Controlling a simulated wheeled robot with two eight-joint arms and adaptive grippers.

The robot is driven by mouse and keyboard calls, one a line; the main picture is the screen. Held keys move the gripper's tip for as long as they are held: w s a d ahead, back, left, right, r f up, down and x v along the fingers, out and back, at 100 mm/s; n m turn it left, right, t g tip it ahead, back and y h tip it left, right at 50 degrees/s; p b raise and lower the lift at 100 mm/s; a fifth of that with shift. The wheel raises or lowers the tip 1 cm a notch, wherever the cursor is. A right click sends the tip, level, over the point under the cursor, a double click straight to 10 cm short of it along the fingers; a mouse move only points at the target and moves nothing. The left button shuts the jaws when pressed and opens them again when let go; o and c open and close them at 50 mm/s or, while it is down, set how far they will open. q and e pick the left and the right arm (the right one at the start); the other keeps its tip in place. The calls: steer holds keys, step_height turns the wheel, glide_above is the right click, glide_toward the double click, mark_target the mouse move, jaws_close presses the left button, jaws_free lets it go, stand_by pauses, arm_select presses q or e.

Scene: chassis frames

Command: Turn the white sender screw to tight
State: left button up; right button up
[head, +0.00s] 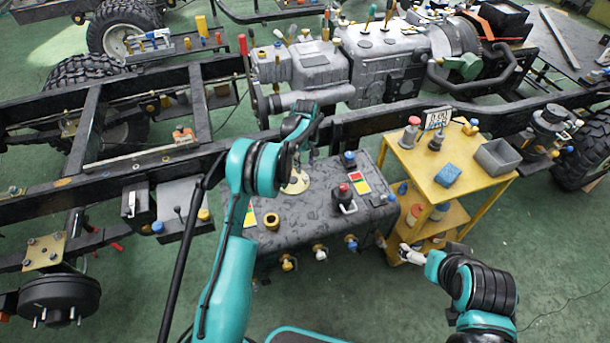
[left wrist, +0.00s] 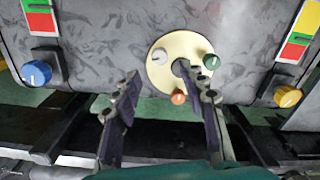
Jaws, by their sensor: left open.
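The cream round sender plate (left wrist: 178,82) sits on the dark grey mottled tank (left wrist: 120,30). It carries the white sender screw (left wrist: 159,57) at its left, a green screw (left wrist: 211,61) at its right and an orange one (left wrist: 179,98) at its near edge. In the head view the plate (head: 296,184) is partly hidden under my left gripper (head: 304,160). In the left wrist view my left gripper (left wrist: 156,74) is open and empty; its right fingertip overlaps the plate, and the white screw shows between the fingertips. Contact cannot be told. My right gripper (head: 411,255) is beside the yellow cart.
The tank also bears a blue knob (left wrist: 36,72), a yellow knob (left wrist: 287,96) and a red-topped fitting (head: 344,192). The black chassis rail (head: 230,150) runs behind it. The yellow cart (head: 450,190) stands at the right. Green floor (head: 560,260) is open at the lower right.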

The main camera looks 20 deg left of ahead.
mark_target(305, 177)
arm_select(q)
step_height(305, 177, down, 6)
steer(key=shift+f+b, duration=0.2)
steer(key=shift+b, duration=0.85)
steer(key=shift+r, duration=0.1)
jaws_close()
